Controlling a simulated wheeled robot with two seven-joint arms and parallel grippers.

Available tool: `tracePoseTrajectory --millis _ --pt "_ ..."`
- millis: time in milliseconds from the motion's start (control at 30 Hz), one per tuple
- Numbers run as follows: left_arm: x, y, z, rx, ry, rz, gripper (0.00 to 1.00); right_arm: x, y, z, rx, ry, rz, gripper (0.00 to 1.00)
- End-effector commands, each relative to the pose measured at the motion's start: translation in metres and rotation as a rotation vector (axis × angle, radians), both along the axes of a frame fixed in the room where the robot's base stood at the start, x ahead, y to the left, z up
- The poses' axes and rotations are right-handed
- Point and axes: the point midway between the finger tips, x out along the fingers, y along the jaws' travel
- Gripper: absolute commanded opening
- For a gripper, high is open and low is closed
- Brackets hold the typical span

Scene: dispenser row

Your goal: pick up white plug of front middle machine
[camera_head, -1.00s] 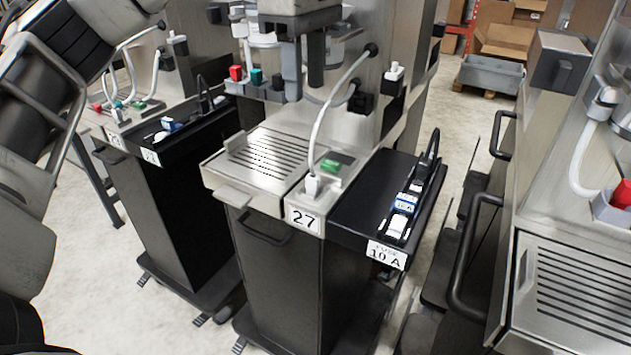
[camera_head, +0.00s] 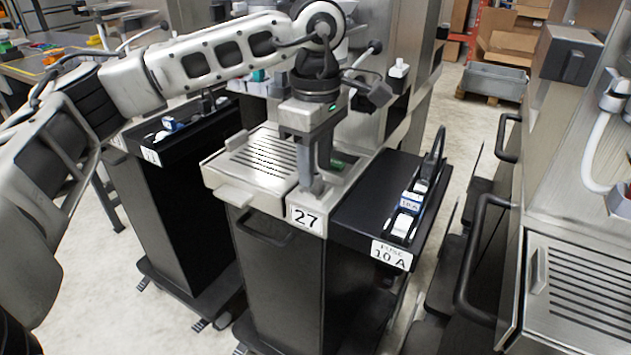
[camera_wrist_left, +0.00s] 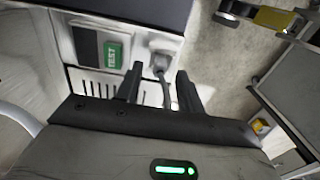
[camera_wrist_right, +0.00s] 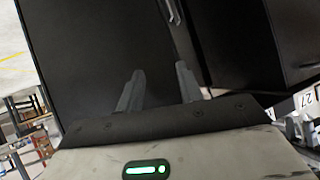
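The front middle machine (camera_head: 235,172) carries the label 27. In the left wrist view, its pale plug (camera_wrist_left: 161,58) sits in a socket beside the green TEST button (camera_wrist_left: 113,55), with its cable running towards my gripper. In the head view, my left gripper hides the plug. My left gripper (camera_head: 314,178) points down over the machine's front right corner. Its fingers (camera_wrist_left: 157,82) are spread, with the cable between them and the plug at or just past the tips; I see no contact. My right gripper (camera_wrist_right: 160,82) is open and empty before a dark cabinet face.
A black shelf (camera_head: 345,220) labelled FUSE 10 A, holding blue and white parts (camera_head: 408,205), adjoins on the right. Another machine with a drip grate (camera_head: 580,295) stands at the right edge. A black shelf (camera_head: 150,150) is at left. Pale floor lies between the machines.

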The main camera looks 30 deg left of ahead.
Motion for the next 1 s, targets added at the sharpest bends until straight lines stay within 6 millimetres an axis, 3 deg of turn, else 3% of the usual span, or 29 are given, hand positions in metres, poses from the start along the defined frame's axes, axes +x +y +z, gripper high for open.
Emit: tracePoseTrajectory --millis 133,367,500,1000 --pt "-0.0002 0.0008 -0.0134 0.001 0.0 0.001 0.38 -0.0008 -0.0004 -0.0035 -0.003 0.007 -0.001 0.36" --pt "-0.0001 0.0006 -0.0145 0.0 -0.001 0.001 0.38 0.0013 -0.0004 -0.0034 -0.004 0.003 0.0 0.36" --pt "-0.0001 0.0006 -0.0143 0.0 -0.001 0.001 0.0 0.0037 -0.0004 -0.0014 -0.003 -0.004 -0.001 0.36" --pt "0.0005 0.0002 -0.0051 -0.002 -0.005 0.002 0.0 0.0046 0.0002 0.0016 0.001 -0.011 -0.001 0.36"
